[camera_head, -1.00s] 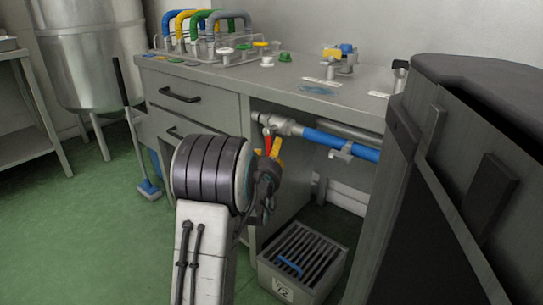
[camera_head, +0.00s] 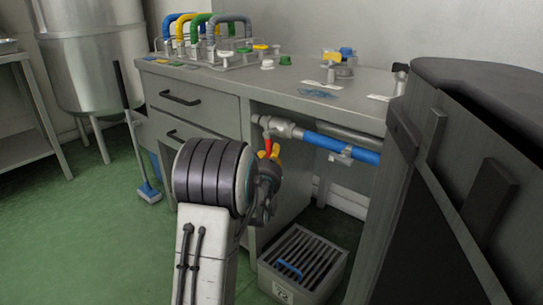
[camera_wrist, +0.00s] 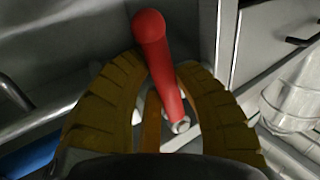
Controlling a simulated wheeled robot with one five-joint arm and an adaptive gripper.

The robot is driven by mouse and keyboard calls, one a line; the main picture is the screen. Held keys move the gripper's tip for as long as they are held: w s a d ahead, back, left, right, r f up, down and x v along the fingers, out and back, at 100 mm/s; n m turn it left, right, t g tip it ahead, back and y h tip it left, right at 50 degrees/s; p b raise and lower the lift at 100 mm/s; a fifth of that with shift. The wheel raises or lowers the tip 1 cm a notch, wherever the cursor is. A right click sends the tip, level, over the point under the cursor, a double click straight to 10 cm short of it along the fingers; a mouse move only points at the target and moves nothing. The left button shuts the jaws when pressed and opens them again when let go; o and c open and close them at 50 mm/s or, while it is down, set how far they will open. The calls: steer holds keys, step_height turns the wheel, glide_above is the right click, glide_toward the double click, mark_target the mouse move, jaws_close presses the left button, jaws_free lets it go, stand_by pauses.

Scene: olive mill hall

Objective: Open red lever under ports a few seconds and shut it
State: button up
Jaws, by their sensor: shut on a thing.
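The red lever (camera_wrist: 164,65) shows in the wrist view with its rounded end toward the camera, between the two yellow fingers of my gripper (camera_wrist: 168,85). My gripper is shut on the lever. In the head view the red lever (camera_head: 268,147) hangs below the metal valve fitting on the pipe under the bench top, and my gripper (camera_head: 271,156) is at its lower part, partly hidden by my arm. The ports (camera_head: 220,55) with coloured hoses stand on the bench top above.
A blue pipe section (camera_head: 335,143) runs right from the valve under the bench. A slatted grate box (camera_head: 303,262) stands on the floor below. A dark cabinet (camera_head: 440,190) closes off the right side. Green floor (camera_head: 90,230) is free at left.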

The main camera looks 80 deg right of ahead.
jaws_close()
steer(key=shift+m, duration=0.3)
steer(key=shift+w+d+m+h, duration=0.2)
steer(key=shift+w+m+h, duration=0.05)
steer(key=shift+m+h, duration=0.05)
steer(key=o, duration=0.9)
jaws_free()
steer(key=shift+c, duration=0.2)
steer(key=shift+a, duration=0.1)
steer(key=a, duration=0.7)
steer(key=shift+w+f, duration=0.15)
steer(key=shift+f, duration=0.1)
steer(key=shift+a, duration=0.1)
